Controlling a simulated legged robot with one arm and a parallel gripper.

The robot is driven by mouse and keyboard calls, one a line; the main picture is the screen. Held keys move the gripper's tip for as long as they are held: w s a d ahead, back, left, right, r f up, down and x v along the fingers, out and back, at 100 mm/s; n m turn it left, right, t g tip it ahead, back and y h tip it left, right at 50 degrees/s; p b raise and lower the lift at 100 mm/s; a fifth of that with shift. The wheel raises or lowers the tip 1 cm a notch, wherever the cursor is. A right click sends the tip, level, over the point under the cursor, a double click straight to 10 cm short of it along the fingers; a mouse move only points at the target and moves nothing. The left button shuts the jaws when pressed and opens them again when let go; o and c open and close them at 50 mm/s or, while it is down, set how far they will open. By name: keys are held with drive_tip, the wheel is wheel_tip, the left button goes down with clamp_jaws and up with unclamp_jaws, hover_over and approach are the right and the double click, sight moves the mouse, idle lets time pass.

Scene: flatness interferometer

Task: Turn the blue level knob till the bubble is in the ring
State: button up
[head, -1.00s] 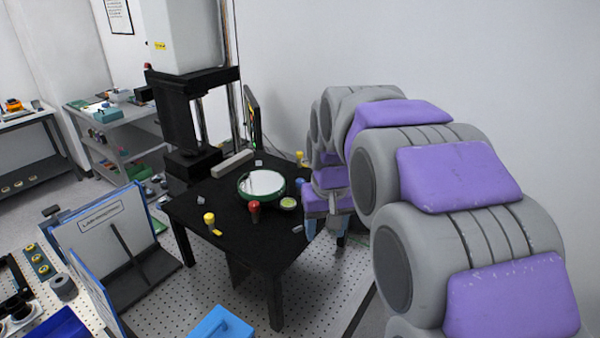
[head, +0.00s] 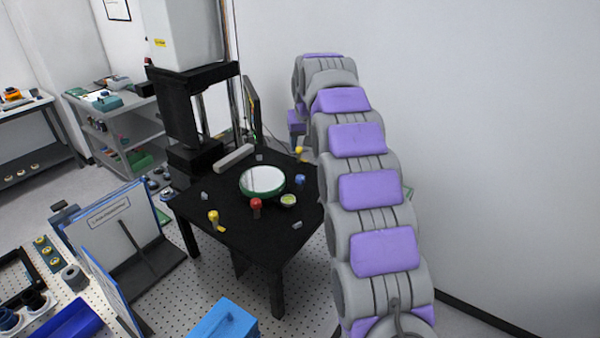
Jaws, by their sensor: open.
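The blue level knob (head: 300,181) stands at the right side of the black table, uncovered and with nothing touching it. The round bubble level (head: 288,200), with a yellow-green face, sits just in front of it. The bubble and ring are too small to tell apart. My gripper (head: 297,138) is open, at the far end of my raised arm, beyond and above the back right of the table. It is small and partly hidden by my arm links. It is well apart from the blue knob.
A green-rimmed white disc (head: 262,180) lies mid-table. A red knob (head: 256,207) and yellow knobs (head: 213,220) (head: 299,153) stand around it. A grey bar (head: 233,157) lies behind. A black column instrument (head: 178,110) rises at the back left. The wall is close on the right.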

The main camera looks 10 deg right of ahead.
sight(300, 177)
drive_tip(key=x, duration=1.7)
drive_tip(key=shift+w+f+p, duration=0.15)
drive_tip(key=shift+f+p, duration=0.05)
drive_tip(key=shift+p, duration=0.1)
drive_tip(key=shift+c, duration=0.4)
drive_tip(key=c, duration=0.9)
